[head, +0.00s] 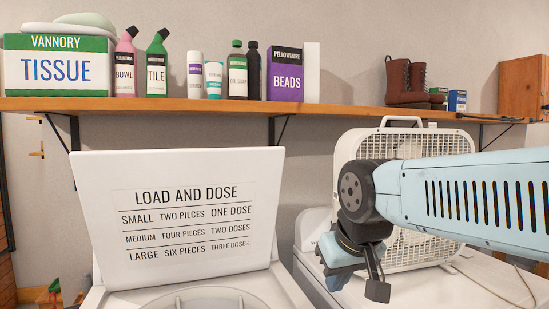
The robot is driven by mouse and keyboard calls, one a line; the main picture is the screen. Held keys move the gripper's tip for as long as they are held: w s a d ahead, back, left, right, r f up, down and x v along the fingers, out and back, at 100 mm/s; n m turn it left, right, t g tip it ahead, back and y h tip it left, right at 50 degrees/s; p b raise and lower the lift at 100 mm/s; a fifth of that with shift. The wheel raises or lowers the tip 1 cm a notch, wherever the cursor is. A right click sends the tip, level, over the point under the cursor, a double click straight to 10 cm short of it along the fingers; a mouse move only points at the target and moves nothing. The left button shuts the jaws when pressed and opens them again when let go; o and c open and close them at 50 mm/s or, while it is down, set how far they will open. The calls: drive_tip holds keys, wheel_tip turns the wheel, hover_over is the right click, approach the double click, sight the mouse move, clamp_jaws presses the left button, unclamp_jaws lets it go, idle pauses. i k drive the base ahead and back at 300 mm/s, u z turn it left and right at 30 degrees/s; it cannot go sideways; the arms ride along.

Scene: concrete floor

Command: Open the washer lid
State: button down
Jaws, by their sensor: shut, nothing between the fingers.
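The washer lid (184,180) stands raised at the left, leaning back a little toward the wall. Its inner face shows a printed "LOAD AND DOSE" label. Below it is the washer (262,288), with part of its round drum opening in view at the bottom edge. My gripper (377,288) hangs down right of the lid, over the white machine beside the washer. It is apart from the lid, shut and empty.
A white box fan (432,148) stands behind my gripper on the neighbouring white machine (480,283). A wooden shelf (350,109) along the wall holds a tissue box (57,68), bottles, a purple beads box (284,75) and boots (405,82). The space between lid and gripper is clear.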

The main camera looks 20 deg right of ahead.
sight(153, 217)
drive_tip(key=u, duration=0.05)
drive_tip(key=k, duration=1)
drive_tip(key=z, duration=0.4)
drive_tip(key=i, duration=0.6)
